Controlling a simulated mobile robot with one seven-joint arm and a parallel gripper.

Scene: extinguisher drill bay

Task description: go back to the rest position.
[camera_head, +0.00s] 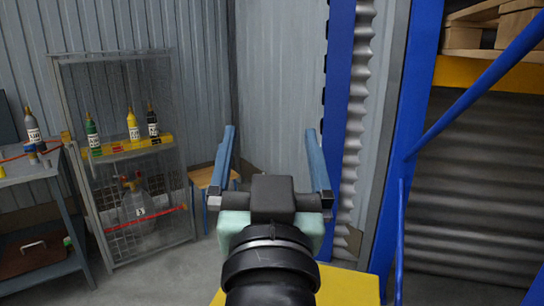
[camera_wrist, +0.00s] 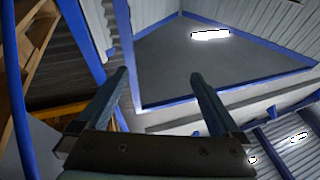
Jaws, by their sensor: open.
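My gripper (camera_head: 270,132) is open, with its two blue-grey fingers spread wide and nothing between them. In the head view it stands raised at the centre, in front of the grey corrugated wall. The wrist view also shows my gripper (camera_wrist: 158,75) with empty space between the fingers, looking up toward the ceiling and a bright lamp (camera_wrist: 210,34). Neither finger appears to touch anything.
At left, a mesh cage rack (camera_head: 122,72) holds small green (camera_head: 92,134), yellow (camera_head: 132,126) and black (camera_head: 152,122) bottles, with a larger cylinder (camera_head: 138,208) below. Blue rack posts (camera_head: 408,130) rise at right.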

